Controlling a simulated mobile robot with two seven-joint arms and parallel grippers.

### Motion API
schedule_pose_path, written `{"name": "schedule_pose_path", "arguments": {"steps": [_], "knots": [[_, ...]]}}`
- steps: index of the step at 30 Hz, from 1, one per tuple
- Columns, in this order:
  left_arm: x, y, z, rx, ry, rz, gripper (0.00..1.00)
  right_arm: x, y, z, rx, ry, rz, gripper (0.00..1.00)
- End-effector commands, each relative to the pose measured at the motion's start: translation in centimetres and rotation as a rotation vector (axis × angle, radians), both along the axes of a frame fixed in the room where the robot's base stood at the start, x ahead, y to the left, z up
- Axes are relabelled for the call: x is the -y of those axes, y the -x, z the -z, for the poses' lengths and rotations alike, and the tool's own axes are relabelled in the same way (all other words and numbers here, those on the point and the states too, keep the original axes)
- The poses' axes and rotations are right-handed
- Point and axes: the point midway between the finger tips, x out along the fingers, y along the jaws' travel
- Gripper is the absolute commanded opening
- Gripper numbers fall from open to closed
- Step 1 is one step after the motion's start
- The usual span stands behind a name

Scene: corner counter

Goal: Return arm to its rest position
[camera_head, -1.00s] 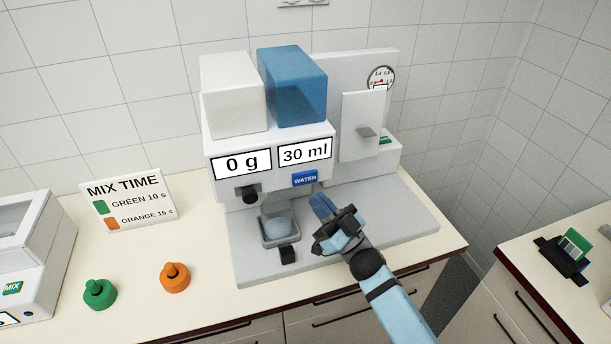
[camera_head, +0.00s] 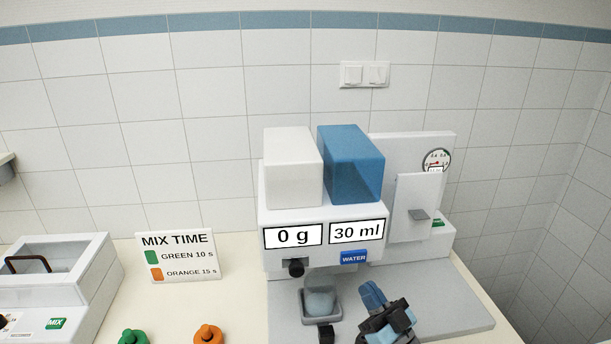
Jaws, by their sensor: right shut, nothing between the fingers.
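My right gripper (camera_head: 374,298) is at the bottom right of the head view, shut and empty. It is over the grey base plate (camera_head: 455,312) of the dispenser (camera_head: 275,212), in front of the blue WATER button (camera_head: 353,257) and below it, apart from the button. The dispenser displays read 0 g and 30 ml. The rest of my right arm is cut off by the lower edge. My left gripper is out of view.
A green bottle (camera_head: 133,337) and an orange bottle (camera_head: 208,335) stand at the lower edge, partly cut off. A MIX TIME sign (camera_head: 178,257) is behind them. A white mixer (camera_head: 75,290) with a MIX label is at left. Bare counter (camera_head: 240,290) lies between sign and dispenser.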

Motion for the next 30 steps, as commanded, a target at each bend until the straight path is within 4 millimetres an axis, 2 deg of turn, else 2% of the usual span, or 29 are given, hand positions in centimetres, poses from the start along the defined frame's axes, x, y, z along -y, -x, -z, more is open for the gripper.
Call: {"name": "schedule_pose_path", "arguments": {"steps": [5,6,9,13,15,19,22,30], "knots": [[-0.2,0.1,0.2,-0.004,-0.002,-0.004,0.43,1.9,4.6,8.6,-0.321,0.072,0.19,0.0],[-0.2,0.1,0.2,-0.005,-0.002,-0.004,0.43,2.3,6.3,11.0,-0.42,0.106,0.23,0.0],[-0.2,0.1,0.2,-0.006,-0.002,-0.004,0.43,2.9,10.9,16.3,-0.651,0.205,0.284,0.0],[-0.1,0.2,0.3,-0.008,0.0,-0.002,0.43,2.8,16.8,21.2,-0.89,0.329,0.28,0.0],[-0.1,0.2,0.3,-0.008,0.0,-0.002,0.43,2.7,19.3,22.8,-0.979,0.382,0.263,0.0],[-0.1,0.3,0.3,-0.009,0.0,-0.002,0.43,2.5,22.0,24.3,-1.069,0.438,0.234,0.0],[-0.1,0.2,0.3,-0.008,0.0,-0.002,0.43,2.4,22.6,24.6,-1.089,0.452,0.226,0.0],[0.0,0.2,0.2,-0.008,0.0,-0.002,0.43,2.4,22.5,24.6,-1.088,0.452,0.227,0.0]]}}
